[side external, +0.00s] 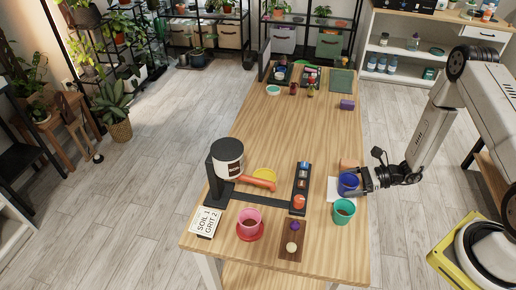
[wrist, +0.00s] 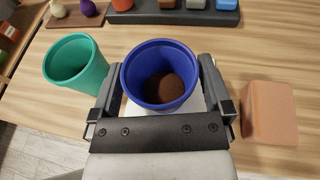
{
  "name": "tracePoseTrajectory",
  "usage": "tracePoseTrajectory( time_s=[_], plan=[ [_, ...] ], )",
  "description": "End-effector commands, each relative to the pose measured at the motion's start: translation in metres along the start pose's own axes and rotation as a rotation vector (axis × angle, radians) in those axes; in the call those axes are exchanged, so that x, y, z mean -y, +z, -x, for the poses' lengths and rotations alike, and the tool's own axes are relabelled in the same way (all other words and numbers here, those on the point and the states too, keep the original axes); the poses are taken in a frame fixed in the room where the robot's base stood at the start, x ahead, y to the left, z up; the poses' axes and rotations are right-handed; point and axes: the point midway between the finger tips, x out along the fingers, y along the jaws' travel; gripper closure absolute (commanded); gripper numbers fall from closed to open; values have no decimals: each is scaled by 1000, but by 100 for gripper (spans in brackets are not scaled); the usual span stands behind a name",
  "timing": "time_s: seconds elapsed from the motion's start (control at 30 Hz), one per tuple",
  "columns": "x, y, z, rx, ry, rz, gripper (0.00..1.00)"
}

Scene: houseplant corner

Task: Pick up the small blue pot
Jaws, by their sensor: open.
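The small blue pot (side external: 347,183) stands near the right edge of the wooden table, on a white sheet (side external: 332,190). In the wrist view the blue pot (wrist: 160,98) sits between my gripper's two fingers and shows brown soil inside. My gripper (side external: 364,182) reaches in from the right at the pot's height. In the wrist view my gripper (wrist: 163,95) has its fingers open, one on each side of the pot. I cannot tell whether either finger touches it.
A green pot (wrist: 76,62) stands close on the left of the pot in the wrist view, and an orange-brown block (wrist: 268,112) lies on the right. A dark tray (side external: 301,188) with several small items lies beyond. The table's middle (side external: 297,125) is clear.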

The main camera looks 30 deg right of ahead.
Motion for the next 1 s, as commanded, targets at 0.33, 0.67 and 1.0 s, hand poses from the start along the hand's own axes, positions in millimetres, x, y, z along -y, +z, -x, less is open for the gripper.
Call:
tracePoseTrajectory(
  time_s=[0.33, 0.67, 1.0],
  plan=[
    [0, 0, -4, 0, -1, 0, 0],
    [0, 0, -4, 0, 0, 0, 25],
    [0, 0, -4, 0, 0, 0, 73]
  ],
)
